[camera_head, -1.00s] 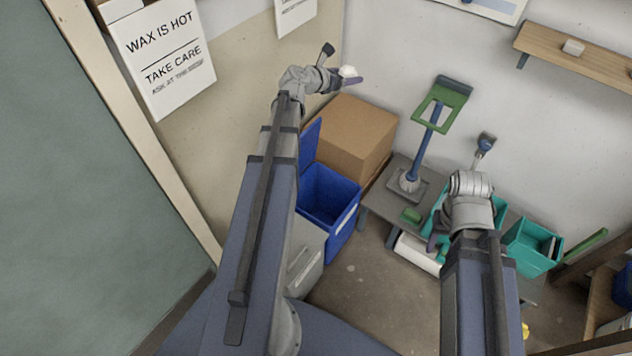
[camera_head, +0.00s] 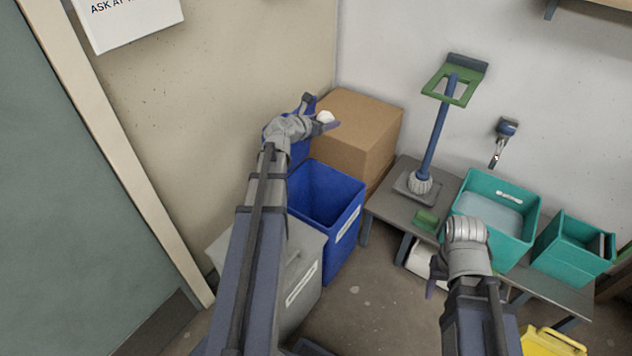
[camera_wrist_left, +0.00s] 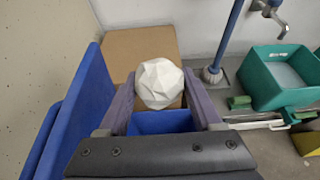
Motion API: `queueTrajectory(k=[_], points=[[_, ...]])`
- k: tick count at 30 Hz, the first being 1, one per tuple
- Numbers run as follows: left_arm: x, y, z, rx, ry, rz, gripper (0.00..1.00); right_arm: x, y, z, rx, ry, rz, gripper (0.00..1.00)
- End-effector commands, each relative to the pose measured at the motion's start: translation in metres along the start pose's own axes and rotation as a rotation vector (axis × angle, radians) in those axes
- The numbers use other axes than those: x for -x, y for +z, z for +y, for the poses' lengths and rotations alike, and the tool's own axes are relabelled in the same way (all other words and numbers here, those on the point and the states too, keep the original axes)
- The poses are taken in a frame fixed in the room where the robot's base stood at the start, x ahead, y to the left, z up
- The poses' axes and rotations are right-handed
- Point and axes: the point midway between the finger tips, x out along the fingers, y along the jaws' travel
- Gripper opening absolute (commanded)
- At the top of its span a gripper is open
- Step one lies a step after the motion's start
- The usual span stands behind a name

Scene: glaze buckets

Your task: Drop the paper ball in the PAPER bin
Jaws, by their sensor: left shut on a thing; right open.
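The white faceted paper ball (camera_head: 326,117) is between the fingers of my left gripper (camera_head: 322,114), which is shut on it. The left wrist view shows the ball (camera_wrist_left: 159,83) between both fingers. A blue bin (camera_head: 342,236) with an open top and a raised blue lid (camera_head: 301,148) stands below the gripper; its label is too small to read. In the left wrist view the blue bin (camera_wrist_left: 160,123) shows just below the ball, and the lid (camera_wrist_left: 78,115) is to the left. My right gripper (camera_head: 436,275) is open and empty beside the low table.
A cardboard box (camera_head: 362,125) stands behind the blue bin. A grey bin (camera_head: 300,285) with an unreadable label stands in front. A yellow bucket (camera_head: 550,342) is at lower right.

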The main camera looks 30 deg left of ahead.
Motion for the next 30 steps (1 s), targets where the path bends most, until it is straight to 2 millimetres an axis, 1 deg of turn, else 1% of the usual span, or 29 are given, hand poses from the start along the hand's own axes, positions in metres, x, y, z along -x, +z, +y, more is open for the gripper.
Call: queueTrajectory(k=[1, 3, 9, 12, 15, 18, 21, 30], points=[[-0.012, -0.031, 0.003, 0.002, 0.007, 0.000, 0.16, -0.033, -0.002, -0.003, 0.000, 0.000, 0.000, 0.50], [-0.019, -0.051, 0.007, 0.005, 0.017, -0.001, 0.16, -0.054, -0.003, -0.005, 0.001, 0.000, 0.001, 0.50], [-0.038, -0.107, 0.016, 0.017, 0.042, -0.003, 0.16, -0.113, -0.007, -0.011, 0.002, 0.001, 0.001, 0.50], [-0.046, -0.130, 0.020, 0.021, 0.053, -0.004, 0.16, -0.138, -0.008, -0.013, 0.002, 0.001, 0.001, 0.50], [-0.053, -0.148, 0.024, 0.024, 0.062, -0.004, 0.16, -0.157, -0.009, -0.015, 0.002, 0.001, 0.001, 0.50], [-0.057, -0.161, 0.026, 0.027, 0.069, -0.005, 0.16, -0.170, -0.010, -0.016, 0.002, 0.001, 0.002, 0.50], [-0.059, -0.167, 0.028, 0.029, 0.074, -0.005, 0.16, -0.177, -0.010, -0.017, 0.003, 0.001, 0.002, 0.50], [-0.060, -0.170, 0.029, 0.030, 0.077, -0.006, 0.16, -0.180, -0.010, -0.017, 0.002, 0.001, 0.002, 0.50]])
